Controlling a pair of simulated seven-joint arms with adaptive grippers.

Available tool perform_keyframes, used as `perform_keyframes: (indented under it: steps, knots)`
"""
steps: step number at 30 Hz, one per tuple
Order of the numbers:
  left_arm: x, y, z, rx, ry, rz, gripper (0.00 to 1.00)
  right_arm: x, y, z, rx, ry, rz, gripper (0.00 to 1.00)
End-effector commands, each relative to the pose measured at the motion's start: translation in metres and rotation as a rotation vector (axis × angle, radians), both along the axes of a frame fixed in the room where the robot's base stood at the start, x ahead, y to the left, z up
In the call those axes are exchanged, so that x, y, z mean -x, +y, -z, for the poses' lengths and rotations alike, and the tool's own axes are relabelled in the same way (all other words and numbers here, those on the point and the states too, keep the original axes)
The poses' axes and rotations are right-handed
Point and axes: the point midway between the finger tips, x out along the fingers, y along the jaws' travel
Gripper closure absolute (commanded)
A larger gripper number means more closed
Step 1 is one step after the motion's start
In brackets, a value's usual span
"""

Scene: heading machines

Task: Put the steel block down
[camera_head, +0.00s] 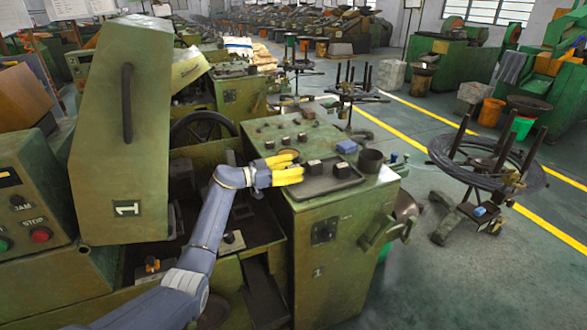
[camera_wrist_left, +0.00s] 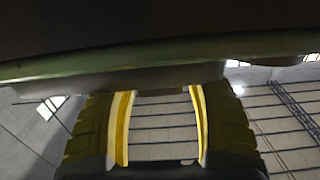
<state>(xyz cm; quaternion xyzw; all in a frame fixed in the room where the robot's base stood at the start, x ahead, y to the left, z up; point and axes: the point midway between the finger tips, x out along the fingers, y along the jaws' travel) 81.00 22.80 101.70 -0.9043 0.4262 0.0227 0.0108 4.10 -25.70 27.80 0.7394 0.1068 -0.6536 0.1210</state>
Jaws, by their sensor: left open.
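Two small dark metal blocks stand on the dark tray (camera_head: 322,185) on top of the green cabinet: a left block (camera_head: 315,167) and a right block (camera_head: 341,170). I cannot tell which is the steel block. My left gripper (camera_head: 298,168) has yellow fingers and is at the tray's left edge, just left of the left block. Its fingers are apart with no block seen between them. My right gripper is not in view.
A dark round cup (camera_head: 370,160) and a blue item (camera_head: 346,147) stand beside the tray. A tall green machine cover (camera_head: 122,130) with a handle rises left of my arm. A wire coil on a stand (camera_head: 487,165) is at the right, with open floor around it.

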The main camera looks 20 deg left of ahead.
Motion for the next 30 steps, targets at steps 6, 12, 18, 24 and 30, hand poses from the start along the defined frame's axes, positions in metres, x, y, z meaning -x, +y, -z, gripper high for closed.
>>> perform_keyframes:
  steps: [6,12,18,24,30]
  knots:
    - [0.0,-0.001,0.001,0.003,0.0,0.001,0.41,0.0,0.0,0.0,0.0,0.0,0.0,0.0]
    - [0.017,0.022,0.001,-0.004,0.0,-0.002,0.41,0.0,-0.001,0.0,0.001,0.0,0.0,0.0]
    - [0.035,0.042,-0.001,-0.003,0.0,-0.001,0.41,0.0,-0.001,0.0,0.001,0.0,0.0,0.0]
    - [0.045,0.055,-0.002,-0.001,-0.001,0.0,0.46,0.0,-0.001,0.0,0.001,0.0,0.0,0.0]
    - [0.048,0.058,-0.003,0.001,0.0,0.0,0.49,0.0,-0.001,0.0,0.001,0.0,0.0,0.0]
